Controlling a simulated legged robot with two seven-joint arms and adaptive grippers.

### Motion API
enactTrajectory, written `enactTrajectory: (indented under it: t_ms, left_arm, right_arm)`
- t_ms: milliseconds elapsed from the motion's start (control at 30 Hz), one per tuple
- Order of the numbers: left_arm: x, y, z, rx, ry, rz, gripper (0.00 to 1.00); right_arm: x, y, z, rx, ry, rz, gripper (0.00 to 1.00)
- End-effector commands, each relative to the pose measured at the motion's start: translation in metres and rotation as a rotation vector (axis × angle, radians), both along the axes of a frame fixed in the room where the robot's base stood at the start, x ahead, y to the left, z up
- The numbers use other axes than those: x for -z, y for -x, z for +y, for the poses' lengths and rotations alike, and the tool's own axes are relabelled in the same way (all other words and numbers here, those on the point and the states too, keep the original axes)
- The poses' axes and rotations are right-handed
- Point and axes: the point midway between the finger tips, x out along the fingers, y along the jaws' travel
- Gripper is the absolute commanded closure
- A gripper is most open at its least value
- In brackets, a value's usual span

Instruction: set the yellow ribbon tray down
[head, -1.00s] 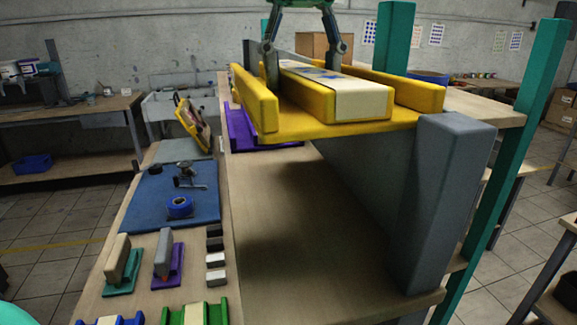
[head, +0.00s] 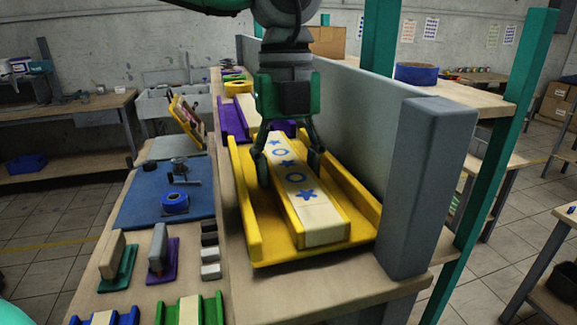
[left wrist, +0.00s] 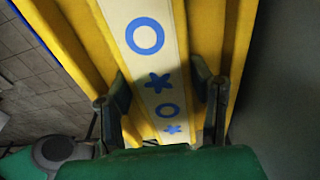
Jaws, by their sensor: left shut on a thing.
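The yellow ribbon tray (head: 245,195) is in the middle of the head view, low at the wooden shelf. Its raised middle carries a cream ribbon (head: 325,223) with blue stars and rings. My left gripper (head: 290,180) reaches down from above, its two fingers on either side of the raised middle, shut on the tray. In the left wrist view the fingers (left wrist: 165,100) flank the printed strip. The tray looks about level; whether its underside touches the shelf is hard to tell. My right gripper is not in view.
A grey post (head: 415,190) and grey wall (head: 350,115) stand right of the tray. A purple tray (head: 232,120) lies behind it. To the left are a blue mat (head: 140,205), stamps (head: 158,250) and small blocks. A green tray (head: 208,312) is in front.

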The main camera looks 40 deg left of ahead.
Motion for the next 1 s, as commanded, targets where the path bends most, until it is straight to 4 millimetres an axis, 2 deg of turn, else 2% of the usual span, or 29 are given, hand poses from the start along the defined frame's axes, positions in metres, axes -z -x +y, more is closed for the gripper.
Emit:
enactTrajectory:
  t_ms: [33,67,100,433,567,1000]
  left_arm:
    - [0.001,0.0,0.002,-0.001,0.003,0.003,1.0]
    - [0.001,0.001,0.002,-0.001,0.003,0.004,0.45]
    - [0.001,0.001,0.003,-0.001,0.004,0.005,0.32]
    - [0.0,0.0,0.002,-0.002,0.002,0.002,0.32]
    - [-0.009,-0.001,-0.001,-0.002,-0.001,0.0,0.32]
    - [-0.094,-0.008,0.009,-0.003,0.003,-0.002,0.32]
  right_arm:
    - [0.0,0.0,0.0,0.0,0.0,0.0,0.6]
    - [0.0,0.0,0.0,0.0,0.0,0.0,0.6]
    - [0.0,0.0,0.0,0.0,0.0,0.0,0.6]
    - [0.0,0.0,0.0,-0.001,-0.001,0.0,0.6]
    - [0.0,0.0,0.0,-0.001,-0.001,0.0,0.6]
    - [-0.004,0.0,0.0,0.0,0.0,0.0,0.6]
